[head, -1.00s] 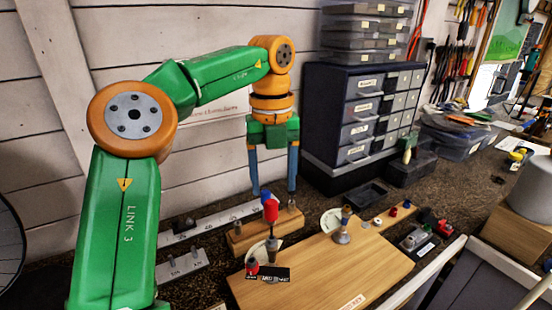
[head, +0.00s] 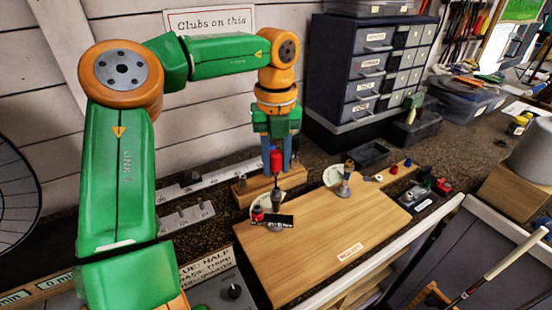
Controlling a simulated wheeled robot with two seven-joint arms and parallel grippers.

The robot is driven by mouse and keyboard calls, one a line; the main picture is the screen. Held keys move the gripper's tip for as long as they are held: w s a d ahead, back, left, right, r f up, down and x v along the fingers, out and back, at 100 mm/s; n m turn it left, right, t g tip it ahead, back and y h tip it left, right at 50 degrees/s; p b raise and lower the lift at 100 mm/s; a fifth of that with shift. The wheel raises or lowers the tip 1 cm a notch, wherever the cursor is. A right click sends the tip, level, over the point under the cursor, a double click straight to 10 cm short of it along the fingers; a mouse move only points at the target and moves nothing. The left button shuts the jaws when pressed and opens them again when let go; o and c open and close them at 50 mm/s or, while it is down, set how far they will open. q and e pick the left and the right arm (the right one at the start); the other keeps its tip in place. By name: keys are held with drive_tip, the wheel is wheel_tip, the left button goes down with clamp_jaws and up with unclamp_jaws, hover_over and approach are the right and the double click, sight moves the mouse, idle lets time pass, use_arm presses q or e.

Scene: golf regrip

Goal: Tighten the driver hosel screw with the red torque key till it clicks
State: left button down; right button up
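The red torque key (head: 276,161) stands upright, its red handle on top. Its lower end meets a dark upright piece (head: 278,197) beside a pale round dial on the wooden board (head: 335,235); I cannot tell whether the key is seated in a screw. My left gripper (head: 280,160) points down right at the key's handle, above a wooden block. Its blue right finger shows beside and behind the handle, and the other finger is mostly hidden. The gripper looks open; I see no clear grip on the key. My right gripper is not in view.
A second upright piece with a dial (head: 346,180) stands on the board's far side. A wooden block (head: 262,184) and a numbered scale (head: 185,190) lie behind. A drawer cabinet (head: 370,75) stands at the back.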

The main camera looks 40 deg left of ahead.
use_arm(q)
drive_tip(key=c, duration=1.2)
unclamp_jaws()
clamp_jaws()
drive_tip(key=shift+r+m+p, duration=0.15)
drive_tip(key=shift+m+p, duration=0.35)
drive_tip(key=shift+m, duration=0.1)
drive_tip(key=shift+m+p, duration=0.35)
drive_tip(key=shift+m, duration=0.35)
drive_tip(key=m, duration=0.2)
drive_tip(key=shift+m+p, duration=0.4)
drive_tip(key=shift+f, duration=0.2)
drive_tip(key=shift+m, duration=0.3)
